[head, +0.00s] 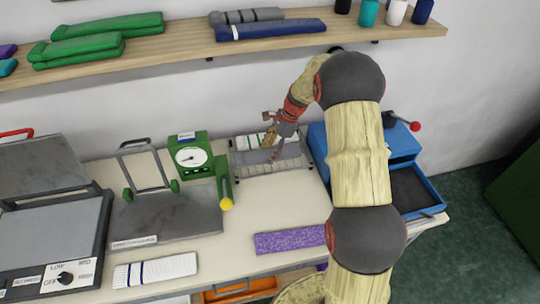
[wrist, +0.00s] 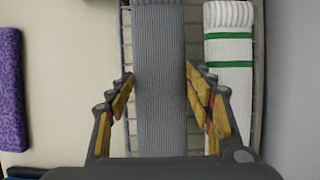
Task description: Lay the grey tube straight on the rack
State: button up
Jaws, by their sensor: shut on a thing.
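The grey ribbed tube (wrist: 160,85) runs lengthwise up the middle of the wrist view, over the wire rack (wrist: 258,60). My gripper (wrist: 160,78) is shut on it, with one finger on each long side. The tube looks nearly parallel to the rack's sides. I cannot tell whether its underside touches the wires. In the head view my gripper (head: 270,140) is over the rack (head: 284,167) and partly hides the tube. A white tube with green stripes (wrist: 228,50) lies beside the grey one, to its right in the wrist view, with a gap between them.
A green dial device (head: 188,155) with a yellow-knobbed lever (head: 226,203) stands left of the rack. A blue drawer unit (head: 400,145) stands right. A purple folded piece (head: 290,240) lies in front. The shelf (head: 180,50) with folded tubes hangs above. Bare table lies before the rack.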

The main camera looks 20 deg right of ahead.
jog(key=shift+f, duration=0.9)
jog(key=shift+s, duration=0.1)
jog(key=shift+f, duration=0.15)
jog(key=o, duration=0.9)
jog(key=shift+o, duration=0.2)
jog(key=w+p+v, duration=0.1)
jog(key=p+v, duration=0.1)
jog(key=v, duration=1)
jog(key=shift+s+r, duration=0.2)
jog(key=shift+s, duration=0.25)
jog(key=shift+n, duration=0.3)
